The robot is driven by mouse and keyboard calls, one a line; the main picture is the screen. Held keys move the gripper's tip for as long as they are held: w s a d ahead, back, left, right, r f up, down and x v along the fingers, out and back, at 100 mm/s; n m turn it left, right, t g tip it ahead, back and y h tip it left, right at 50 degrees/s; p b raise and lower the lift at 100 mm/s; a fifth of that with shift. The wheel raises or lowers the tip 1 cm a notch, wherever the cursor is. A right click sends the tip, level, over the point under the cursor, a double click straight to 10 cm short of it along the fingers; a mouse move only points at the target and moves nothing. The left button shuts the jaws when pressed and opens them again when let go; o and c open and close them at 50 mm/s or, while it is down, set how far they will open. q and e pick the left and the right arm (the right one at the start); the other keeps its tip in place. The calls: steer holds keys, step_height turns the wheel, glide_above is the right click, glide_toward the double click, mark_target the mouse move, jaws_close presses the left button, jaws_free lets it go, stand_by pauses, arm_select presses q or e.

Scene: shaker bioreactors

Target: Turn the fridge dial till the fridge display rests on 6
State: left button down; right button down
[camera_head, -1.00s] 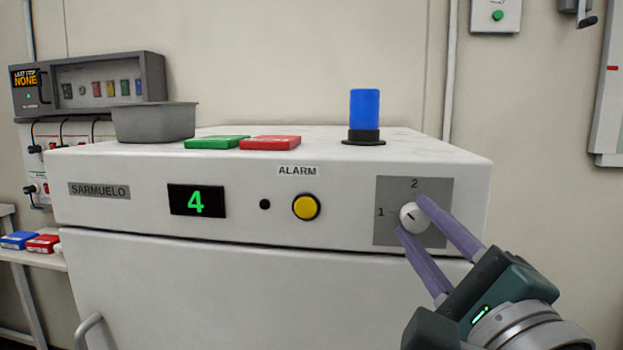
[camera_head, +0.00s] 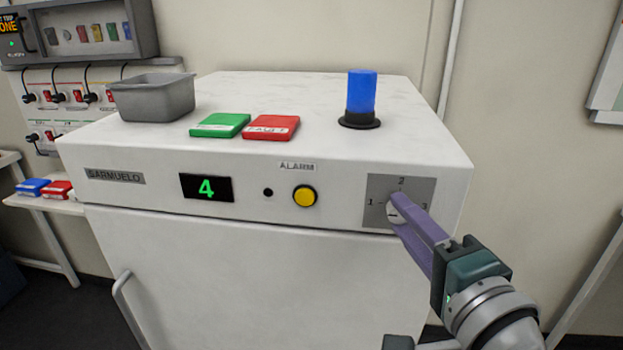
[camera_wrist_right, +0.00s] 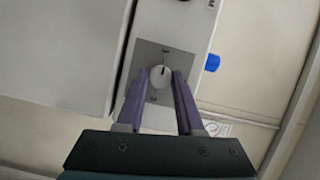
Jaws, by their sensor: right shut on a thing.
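The white fridge (camera_head: 250,265) has a black display (camera_head: 207,188) showing a green 4. The fridge dial (camera_head: 394,215) is a small white knob on a grey plate (camera_head: 376,186) at the right of the front panel, with 1, 2 and 3 readable around it. My right gripper (camera_head: 398,207) is shut on the dial, its purple fingers covering part of it. In the right wrist view the dial (camera_wrist_right: 161,77) sits between the two fingertips, its dark mark pointing up in the picture.
A yellow alarm button (camera_head: 305,196) is left of the dial. On the fridge top are a grey bin (camera_head: 152,98), a green block (camera_head: 220,125), a red block (camera_head: 270,128) and a blue beacon (camera_head: 361,98). A side table (camera_head: 50,205) stands at left.

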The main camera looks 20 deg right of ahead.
stand_by(0.5)
steer(key=c, duration=0.5)
jaws_free()
steer(key=shift+c, duration=0.2)
steer(key=s+a+b, duration=0.1)
steer(key=s, duration=0.8)
steer(key=shift+s+a+r+b, duration=0.15)
steer(key=shift+s+a+b, duration=0.2)
steer(key=shift+s+b, duration=0.05)
